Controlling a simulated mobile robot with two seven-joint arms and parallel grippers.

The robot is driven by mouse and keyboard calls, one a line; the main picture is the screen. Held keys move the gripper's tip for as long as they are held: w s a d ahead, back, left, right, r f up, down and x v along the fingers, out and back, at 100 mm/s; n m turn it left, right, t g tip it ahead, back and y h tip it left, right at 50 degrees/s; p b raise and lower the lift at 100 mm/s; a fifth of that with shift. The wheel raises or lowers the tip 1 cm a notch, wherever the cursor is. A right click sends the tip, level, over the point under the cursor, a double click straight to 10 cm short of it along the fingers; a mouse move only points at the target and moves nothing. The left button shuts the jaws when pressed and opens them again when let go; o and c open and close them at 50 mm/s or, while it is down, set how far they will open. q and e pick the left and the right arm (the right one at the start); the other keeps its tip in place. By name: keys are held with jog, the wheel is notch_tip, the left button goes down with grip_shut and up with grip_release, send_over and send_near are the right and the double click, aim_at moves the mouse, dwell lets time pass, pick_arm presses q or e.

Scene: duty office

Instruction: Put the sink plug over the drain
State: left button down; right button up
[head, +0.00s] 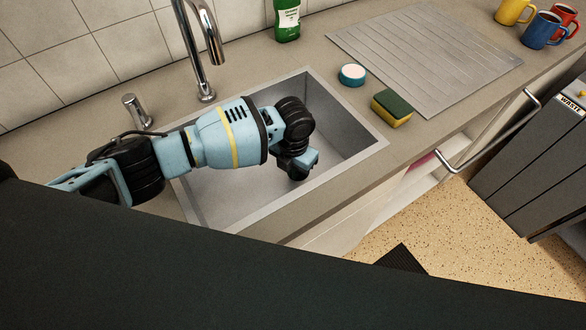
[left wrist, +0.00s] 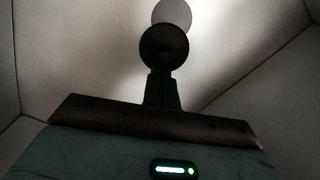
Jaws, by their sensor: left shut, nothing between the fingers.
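The steel sink (head: 225,214) is set in the worktop. My left gripper (head: 299,172) reaches down inside it, and its fingertips are hidden in the head view. In the left wrist view the fingers (left wrist: 162,88) are shut and empty. A dark round disc, looking like the sink plug (left wrist: 165,47), shows just beyond the fingertips. Behind it a paler grey disc, looking like the drain (left wrist: 172,13), is partly covered by the dark one in the picture. I cannot tell whether the fingers touch the plug or how high it sits. Neither disc shows in the head view.
The tap (head: 204,60) rises behind the sink, with a short metal knob (head: 137,111) to its left. A green bottle (head: 287,20), a blue and white round item (head: 352,75) and a sponge (head: 392,107) stand near the sink. The ribbed drainboard (head: 425,60) is bare.

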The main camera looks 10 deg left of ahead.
pick_arm(q)
jog(key=shift+w+d+f, duration=0.15)
jog(key=shift+w+d, duration=0.05)
jog(key=shift+w, duration=0.15)
jog(key=shift+w+d+f+b, duration=0.1)
jog(key=shift+w+d+b, duration=0.2)
jog(key=shift+w, duration=0.3)
jog(key=shift+w+d+b, duration=0.2)
jog(key=shift+w+b, duration=0.1)
jog(key=shift+w, duration=0.25)
jog(key=shift+w+d, duration=0.1)
jog(key=shift+w, duration=0.2)
jog(key=shift+s+r, duration=0.25)
notch_tip(320, 180, up, 8)
jog(key=shift+f+p, duration=0.2)
jog(key=shift+p, duration=0.15)
jog(key=shift+r, duration=0.1)
pick_arm(e)
jog(key=shift+w+d+f, duration=0.25)
jog(key=shift+d+f, duration=0.05)
jog(key=shift+f, duration=0.25)
